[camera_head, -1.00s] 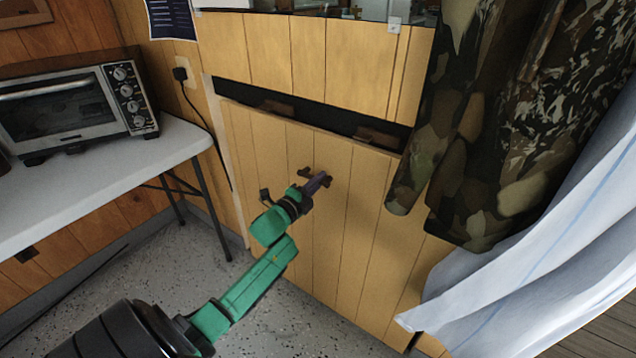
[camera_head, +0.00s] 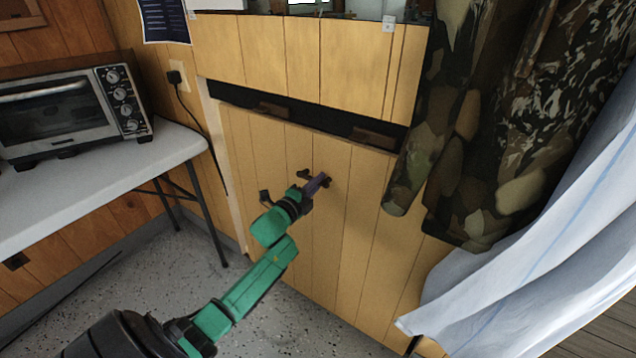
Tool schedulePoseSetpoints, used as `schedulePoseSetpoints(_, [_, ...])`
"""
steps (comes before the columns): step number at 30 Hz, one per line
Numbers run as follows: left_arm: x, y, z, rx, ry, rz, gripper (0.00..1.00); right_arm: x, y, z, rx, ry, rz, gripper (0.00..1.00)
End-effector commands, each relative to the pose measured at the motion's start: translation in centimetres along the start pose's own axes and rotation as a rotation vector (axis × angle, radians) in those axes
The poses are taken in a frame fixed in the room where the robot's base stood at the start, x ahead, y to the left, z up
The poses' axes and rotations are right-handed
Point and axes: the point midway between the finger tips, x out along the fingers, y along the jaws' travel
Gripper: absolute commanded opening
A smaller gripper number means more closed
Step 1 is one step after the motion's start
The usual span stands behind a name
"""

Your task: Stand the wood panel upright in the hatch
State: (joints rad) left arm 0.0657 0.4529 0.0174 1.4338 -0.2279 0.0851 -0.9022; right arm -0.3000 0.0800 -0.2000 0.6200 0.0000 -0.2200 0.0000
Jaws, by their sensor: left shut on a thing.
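The wood panel (camera_head: 345,232) is a light plank-patterned board, standing nearly upright in the lower part of the wall, at the hatch. A dark gap (camera_head: 235,97) of the hatch shows along its top edge, with two brown blocks in it. My left gripper (camera_head: 318,183) is at the middle of the panel's face, shut on a small dark handle on it; the fingers partly hide the handle. The panel's lower edge is partly hidden by my arm. I cannot tell whether its bottom is seated. My right gripper is not in view.
A white table (camera_head: 150,160) with a toaster oven (camera_head: 75,105) stands at the left. A camouflage jacket (camera_head: 500,130) and a pale curtain (camera_head: 520,280) hang at the right, the jacket overlapping the panel's upper right corner. Speckled floor (camera_head: 170,290) is open at the lower left.

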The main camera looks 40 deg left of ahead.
Motion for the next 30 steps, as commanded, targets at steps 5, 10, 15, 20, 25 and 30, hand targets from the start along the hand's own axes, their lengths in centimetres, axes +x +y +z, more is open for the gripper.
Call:
schedulePoseSetpoints(5, [0.1, -0.3, 0.0, 0.004, 0.002, -0.013, 0.0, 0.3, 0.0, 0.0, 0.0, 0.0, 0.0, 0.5])
schedulePoseSetpoints(10, [0.1, -0.3, 0.0, 0.004, 0.002, -0.013, 0.0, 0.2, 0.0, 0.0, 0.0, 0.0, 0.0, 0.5])
schedulePoseSetpoints(15, [0.1, -0.3, 0.0, 0.004, 0.002, -0.013, 0.0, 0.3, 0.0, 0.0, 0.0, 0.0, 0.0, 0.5])
schedulePoseSetpoints(20, [0.4, -0.2, 0.0, 0.005, 0.003, -0.014, 0.0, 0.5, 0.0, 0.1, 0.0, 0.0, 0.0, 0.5])
schedulePoseSetpoints(25, [0.8, -0.4, 0.0, 0.006, 0.003, -0.016, 0.0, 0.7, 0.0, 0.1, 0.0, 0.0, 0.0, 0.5])
schedulePoseSetpoints(30, [1.2, -0.6, 0.0, 0.006, 0.002, -0.02, 0.0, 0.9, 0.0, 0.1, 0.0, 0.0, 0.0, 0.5])
